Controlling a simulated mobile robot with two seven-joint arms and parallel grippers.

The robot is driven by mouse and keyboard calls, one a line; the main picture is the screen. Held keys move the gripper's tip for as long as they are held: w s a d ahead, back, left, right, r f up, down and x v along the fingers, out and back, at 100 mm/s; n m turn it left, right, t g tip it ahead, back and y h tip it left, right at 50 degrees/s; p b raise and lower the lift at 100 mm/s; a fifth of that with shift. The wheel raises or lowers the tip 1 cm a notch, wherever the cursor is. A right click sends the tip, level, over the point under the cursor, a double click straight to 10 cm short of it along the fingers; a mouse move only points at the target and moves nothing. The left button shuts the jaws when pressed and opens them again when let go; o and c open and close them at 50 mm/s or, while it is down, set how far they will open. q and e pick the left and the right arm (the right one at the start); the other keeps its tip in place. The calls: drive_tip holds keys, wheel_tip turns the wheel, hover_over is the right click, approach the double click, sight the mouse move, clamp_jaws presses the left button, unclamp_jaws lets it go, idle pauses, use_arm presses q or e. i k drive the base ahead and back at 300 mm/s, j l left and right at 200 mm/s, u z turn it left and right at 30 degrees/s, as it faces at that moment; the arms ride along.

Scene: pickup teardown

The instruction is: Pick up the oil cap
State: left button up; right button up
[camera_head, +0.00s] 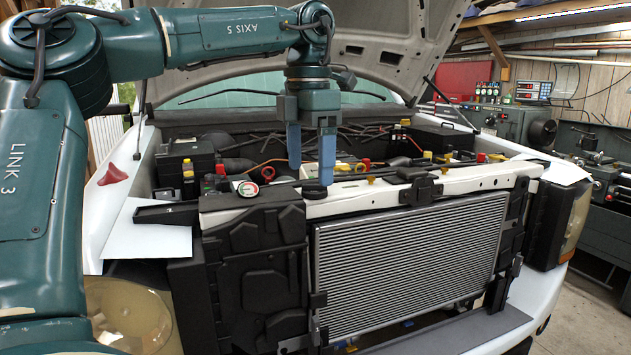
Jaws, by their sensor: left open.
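A small round black cap (315,191), which looks like the oil cap, sits on the white front crossmember (467,184) of the pickup's engine bay. My left gripper (310,174) points down just above and behind it in the picture, with its two blue fingers apart and nothing between them. The right finger's tip is close above the cap; I cannot tell whether they touch. My right gripper is not in view.
The radiator (410,265) stands below the crossmember. The raised hood (400,40) hangs over the bay. A white sheet (150,228) lies on the left fender.

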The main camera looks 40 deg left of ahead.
sight(310, 191)
drive_tip(key=i+j, duration=0.7)
drive_tip(key=j, duration=0.2)
